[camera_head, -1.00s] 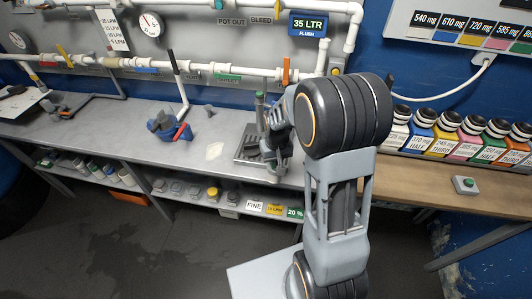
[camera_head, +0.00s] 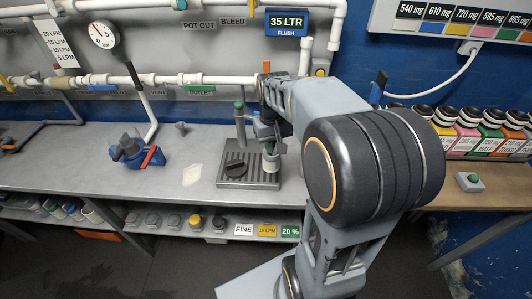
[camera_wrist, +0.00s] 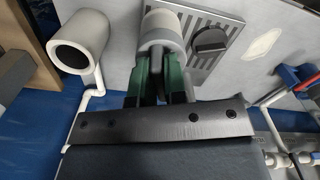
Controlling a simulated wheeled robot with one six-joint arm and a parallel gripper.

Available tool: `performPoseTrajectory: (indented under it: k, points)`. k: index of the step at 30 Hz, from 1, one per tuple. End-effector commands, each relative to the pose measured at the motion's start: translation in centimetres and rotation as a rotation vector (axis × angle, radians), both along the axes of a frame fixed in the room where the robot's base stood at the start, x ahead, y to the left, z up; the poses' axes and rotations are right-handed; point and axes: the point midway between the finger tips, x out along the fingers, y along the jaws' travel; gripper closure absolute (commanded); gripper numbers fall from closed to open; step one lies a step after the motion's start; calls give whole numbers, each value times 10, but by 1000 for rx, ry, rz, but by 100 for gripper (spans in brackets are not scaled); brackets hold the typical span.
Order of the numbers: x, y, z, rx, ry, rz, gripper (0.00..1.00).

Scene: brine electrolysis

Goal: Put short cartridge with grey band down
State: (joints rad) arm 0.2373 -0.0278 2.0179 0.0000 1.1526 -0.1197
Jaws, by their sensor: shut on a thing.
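My gripper (camera_wrist: 160,85) is shut on the short cartridge (camera_wrist: 158,30), a pale cylinder with a greyer band, seen between the two fingers in the wrist view. In the head view my gripper (camera_head: 270,145) is at the right part of a grooved grey tray (camera_head: 232,181) on the bench. The pale lower part of the cartridge (camera_head: 271,165) shows beneath the fingers, upright over the tray's right side. I cannot tell whether its bottom touches the tray. The fingers hide part of it.
A dark knob-like piece (camera_head: 235,168) lies on the tray, left of the cartridge. A green-topped post (camera_head: 239,120) stands behind. A blue clamp-like device (camera_head: 137,152) is farther left. Bare bench lies between, with a pale patch (camera_head: 192,175). A pale open tube end (camera_wrist: 78,45) is near in the wrist view.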

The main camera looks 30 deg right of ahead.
Motion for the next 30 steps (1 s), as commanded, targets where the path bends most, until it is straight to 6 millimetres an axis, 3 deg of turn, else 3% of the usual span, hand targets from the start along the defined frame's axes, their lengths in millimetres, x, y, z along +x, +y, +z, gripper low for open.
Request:
performPoseTrajectory:
  k: [3,10,20,27,30]
  points:
    - [23,-3,-20,2,5,1,100]
    - [47,-8,-49,0,1,-1,100]
    - [58,-10,-63,0,-1,-4,100]
    - [59,-10,-92,0,1,-4,100]
    - [60,-10,-95,0,-2,-4,100]
